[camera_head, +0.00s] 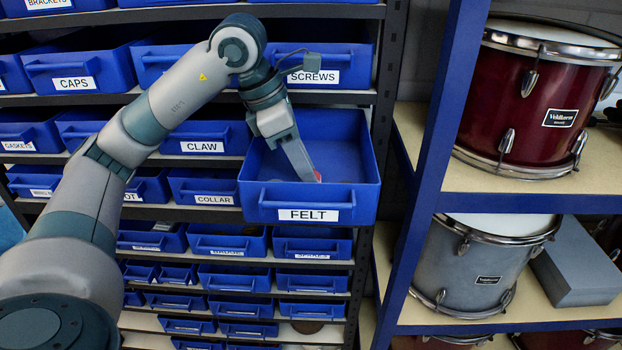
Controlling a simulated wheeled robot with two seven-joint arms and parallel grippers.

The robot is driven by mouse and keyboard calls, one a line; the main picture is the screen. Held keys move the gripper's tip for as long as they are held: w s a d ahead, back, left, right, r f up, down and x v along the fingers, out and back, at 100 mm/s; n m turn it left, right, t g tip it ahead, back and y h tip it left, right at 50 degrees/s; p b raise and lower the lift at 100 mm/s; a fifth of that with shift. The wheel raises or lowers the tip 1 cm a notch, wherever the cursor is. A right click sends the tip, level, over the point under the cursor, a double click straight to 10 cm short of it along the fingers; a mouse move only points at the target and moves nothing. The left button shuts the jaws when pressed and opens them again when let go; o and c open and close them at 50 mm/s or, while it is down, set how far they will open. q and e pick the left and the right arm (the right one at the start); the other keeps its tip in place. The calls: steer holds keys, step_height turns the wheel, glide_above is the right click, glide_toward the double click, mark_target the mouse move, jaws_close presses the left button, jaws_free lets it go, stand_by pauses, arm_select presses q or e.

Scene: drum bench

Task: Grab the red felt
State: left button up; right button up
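The blue bin labelled FELT (262,199) is pulled out from the rack in the middle of the view. My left gripper (312,177) reaches down into this bin from above, its fingertips low near the bin's floor. A small bit of red, the red felt (318,176), shows right at the fingertips. Most of the felt is hidden by the fingers or too small to make out. The fingers are seen from the side, so I cannot tell whether they are closed on it. My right gripper is not in view.
Several labelled blue bins, such as CAPS (73,84), CLAW (203,147) and COLLAR (213,200), fill the rack around the FELT bin. A blue shelf post (432,150) stands to the right, with a red drum (530,95) and a grey drum (475,270) beyond it.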

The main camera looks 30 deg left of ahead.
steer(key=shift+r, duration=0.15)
